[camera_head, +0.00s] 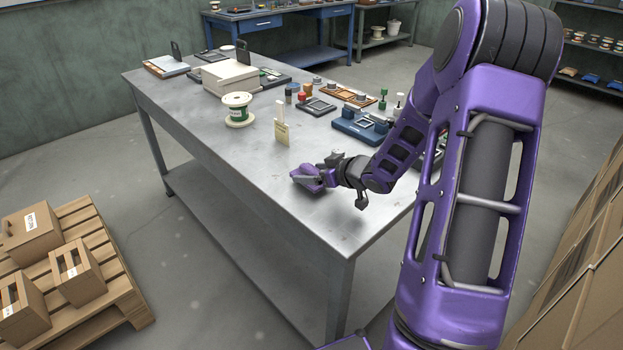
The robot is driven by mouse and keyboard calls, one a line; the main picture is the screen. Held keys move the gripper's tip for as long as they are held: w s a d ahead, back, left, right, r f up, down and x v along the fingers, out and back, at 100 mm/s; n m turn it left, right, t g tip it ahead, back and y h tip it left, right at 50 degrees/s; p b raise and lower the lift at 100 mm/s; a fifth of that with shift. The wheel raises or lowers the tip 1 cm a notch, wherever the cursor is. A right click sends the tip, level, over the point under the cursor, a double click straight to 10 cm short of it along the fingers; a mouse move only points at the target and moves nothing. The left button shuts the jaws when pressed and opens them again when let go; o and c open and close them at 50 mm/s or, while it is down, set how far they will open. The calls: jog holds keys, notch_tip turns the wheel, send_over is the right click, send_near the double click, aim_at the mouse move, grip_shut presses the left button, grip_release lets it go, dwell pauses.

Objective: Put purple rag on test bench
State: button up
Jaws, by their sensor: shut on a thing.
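The purple rag (307,179) is a small crumpled bundle at the near part of a grey metal bench (237,162). My gripper (322,176) reaches in from the right and is shut on the rag. The rag is low over the bench top, and I cannot tell whether it touches the surface. The gripper's dark fingers hide part of the rag. I cannot tell from labels whether this bench is the test bench; instruments stand on it.
A spool with green winding (237,109) and an upright tan card (282,132) stand beyond the rag. A blue device (358,128) and several small parts crowd the right side. A blue workbench (262,27) stands behind. A wooden pallet with boxes (120,280) lies left.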

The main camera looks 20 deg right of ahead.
jog(key=shift+f, duration=0.7)
jog(key=shift+f, duration=0.15)
jog(key=o, duration=1.1)
jog(key=shift+r, duration=0.2)
jog(key=p+v, duration=0.3)
jog(key=v, duration=0.8)
jog(key=shift+d+r, duration=0.1)
jog(key=shift+s+d+r, duration=0.1)
jog(key=shift+s, duration=0.25)
